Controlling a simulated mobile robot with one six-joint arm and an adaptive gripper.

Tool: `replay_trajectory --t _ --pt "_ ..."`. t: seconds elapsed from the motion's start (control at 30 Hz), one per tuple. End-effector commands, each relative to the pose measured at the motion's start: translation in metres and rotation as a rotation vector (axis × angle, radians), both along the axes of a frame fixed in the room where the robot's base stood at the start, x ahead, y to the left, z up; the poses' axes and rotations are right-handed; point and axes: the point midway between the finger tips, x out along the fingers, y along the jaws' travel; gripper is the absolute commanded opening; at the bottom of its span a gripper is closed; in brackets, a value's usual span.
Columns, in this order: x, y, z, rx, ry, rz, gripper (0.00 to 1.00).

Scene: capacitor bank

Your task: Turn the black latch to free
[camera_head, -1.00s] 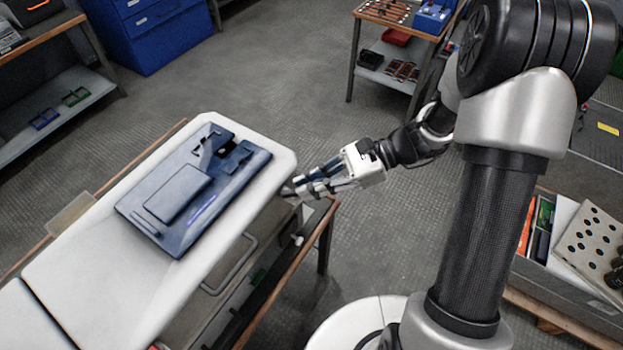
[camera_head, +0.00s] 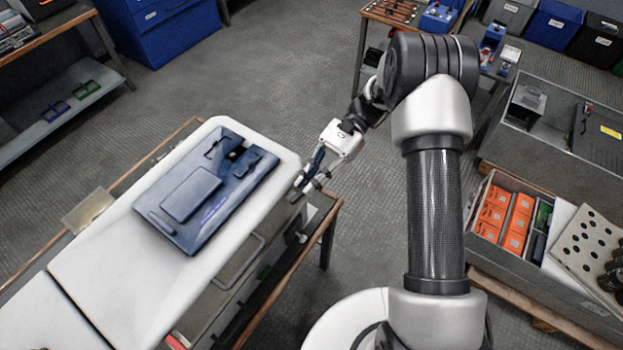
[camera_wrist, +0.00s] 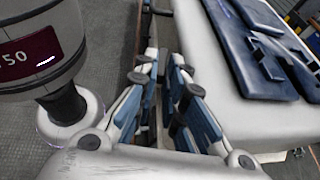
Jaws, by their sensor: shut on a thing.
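My gripper (camera_head: 303,188) is at the right edge of the long white housing (camera_head: 105,270), with its fingers pointing down and left. In the wrist view the two blue-padded fingers of my gripper (camera_wrist: 164,68) run forward beside the housing edge, a narrow gap between them. It is shut on a small dark part at the edge, which I take to be the black latch (camera_head: 293,196). The latch is mostly hidden by the fingertips, and its turn angle cannot be read. A dark blue panel (camera_head: 215,215) lies on top of the housing.
A wooden-edged bench (camera_head: 328,222) with a lower shelf is under the housing. A crate of orange boxes (camera_head: 505,215) stands at the right, and a blue cabinet (camera_head: 160,30) at the back left. The grey floor (camera_head: 270,75) behind the housing is clear.

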Motion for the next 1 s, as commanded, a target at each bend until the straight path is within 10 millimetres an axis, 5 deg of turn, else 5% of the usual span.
replay_trajectory --t 0.47,0.5,0.77,1.0 --pt "0.0005 0.0012 0.0003 0.002 -0.001 0.012 0.0" --pt "0.0005 0.0012 0.0003 0.003 0.0 0.012 0.13" --pt "0.0004 0.0009 0.0003 0.002 -0.001 0.012 0.31" --pt "0.0006 0.0009 0.0002 0.001 -0.001 0.012 0.31"
